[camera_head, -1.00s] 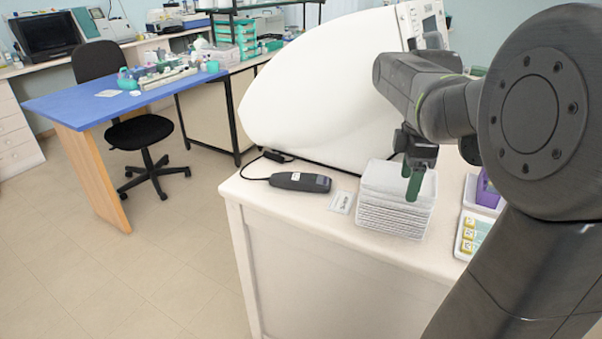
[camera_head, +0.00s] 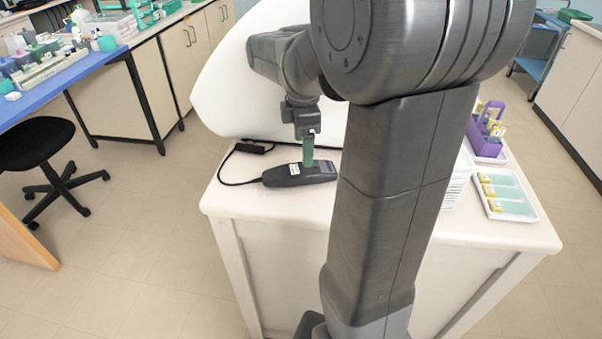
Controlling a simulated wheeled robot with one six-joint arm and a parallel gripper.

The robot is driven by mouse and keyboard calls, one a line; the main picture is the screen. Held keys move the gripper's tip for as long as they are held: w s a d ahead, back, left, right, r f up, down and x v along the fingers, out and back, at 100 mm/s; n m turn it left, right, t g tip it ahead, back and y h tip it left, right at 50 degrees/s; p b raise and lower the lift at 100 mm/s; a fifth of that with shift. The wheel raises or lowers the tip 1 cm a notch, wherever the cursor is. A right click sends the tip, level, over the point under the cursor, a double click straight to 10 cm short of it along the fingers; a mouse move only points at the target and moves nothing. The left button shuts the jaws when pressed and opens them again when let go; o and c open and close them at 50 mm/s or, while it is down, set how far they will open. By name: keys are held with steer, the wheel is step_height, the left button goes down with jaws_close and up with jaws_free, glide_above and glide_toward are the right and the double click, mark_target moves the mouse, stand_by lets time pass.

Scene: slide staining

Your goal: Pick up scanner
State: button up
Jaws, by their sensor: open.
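The scanner (camera_head: 290,176) is a dark grey hand-held device with a small white label and a black cable at its left end. It lies flat on the white counter (camera_head: 268,205), near the counter's left front part. My gripper (camera_head: 308,155) points down with its green fingers at the scanner's right half. The fingers look open, and I cannot tell whether they touch the scanner. The near finger hides part of the scanner body, and the far finger is mostly hidden.
A large white machine (camera_head: 225,80) stands behind the scanner. Right of my arm are a partly hidden stack of white trays (camera_head: 459,180), a slide tray (camera_head: 505,194) and a purple rack (camera_head: 486,130). The cable (camera_head: 226,168) loops left of the scanner.

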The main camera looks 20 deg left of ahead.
mark_target(301, 168)
steer(key=shift+d+f, duration=0.1)
steer(key=shift+f, duration=0.7)
steer(key=f, duration=0.2)
steer(key=s+f, duration=0.1)
steer(key=f, duration=0.1)
steer(key=shift+f, duration=0.65)
steer(key=c, duration=1.2)
